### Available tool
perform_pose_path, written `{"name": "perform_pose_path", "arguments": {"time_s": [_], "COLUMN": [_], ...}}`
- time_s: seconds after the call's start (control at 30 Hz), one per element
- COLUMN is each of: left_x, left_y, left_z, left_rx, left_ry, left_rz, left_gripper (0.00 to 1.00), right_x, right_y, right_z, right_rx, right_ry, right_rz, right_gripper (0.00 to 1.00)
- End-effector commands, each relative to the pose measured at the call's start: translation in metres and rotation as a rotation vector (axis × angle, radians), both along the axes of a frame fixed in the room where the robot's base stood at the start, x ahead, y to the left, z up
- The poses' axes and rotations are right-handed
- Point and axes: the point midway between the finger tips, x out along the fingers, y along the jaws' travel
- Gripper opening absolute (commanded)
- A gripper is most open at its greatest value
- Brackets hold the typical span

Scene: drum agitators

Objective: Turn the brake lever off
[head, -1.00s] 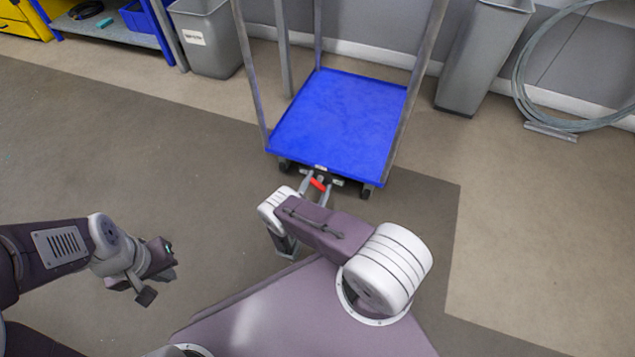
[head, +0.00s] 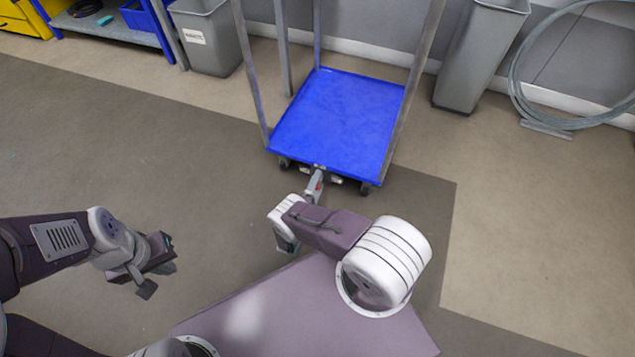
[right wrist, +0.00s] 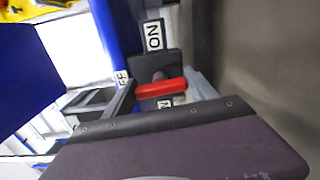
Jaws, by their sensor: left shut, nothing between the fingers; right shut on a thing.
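The brake lever is a red bar (right wrist: 160,88) on a dark mount at the near edge of the blue cart (head: 340,115). In the head view only a small red piece of the lever (head: 318,185) shows between my fingers. My right gripper (head: 315,184) is shut on the lever, and in the right wrist view its grey fingers (right wrist: 160,92) stand on either side of the red bar. My left gripper (head: 158,268) is shut and empty, far left of the cart.
The cart has upright grey posts (head: 408,80) and small casters. A grey bin (head: 207,38) stands behind it on the left and another bin (head: 480,55) on the right. The floor (head: 540,240) on the right is clear.

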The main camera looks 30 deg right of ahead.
Motion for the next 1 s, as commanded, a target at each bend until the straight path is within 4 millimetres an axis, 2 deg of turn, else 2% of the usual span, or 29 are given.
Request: {"name": "perform_pose_path", "arguments": {"time_s": [0.3,0.8,0.83,0.9,1.0], "left_x": [0.0000,0.0000,0.0000,0.0000,0.0000], "left_y": [0.0000,0.0000,0.0000,0.0000,0.0000], "left_z": [0.0034,0.0035,0.0035,0.0035,0.0035], "left_rx": [0.000,0.000,0.000,0.000,0.000], "left_ry": [0.000,0.000,0.000,0.000,0.000], "left_rz": [0.000,0.000,0.000,0.000,0.000], "left_gripper": [0.00,0.00,0.00,0.00,0.00], "right_x": [-0.0011,-0.0011,-0.0011,-0.0009,-0.0006], "right_y": [-0.0001,-0.0001,-0.0001,-0.0001,-0.0002], "right_z": [-0.0009,-0.0013,-0.0014,-0.0012,-0.0011], "right_rx": [0.057,0.068,0.068,0.067,0.066], "right_ry": [-0.066,-0.076,-0.076,-0.077,-0.076], "right_rz": [0.000,0.000,-0.001,0.000,0.000], "right_gripper": [0.25,0.25,0.74,0.87,0.87]}}
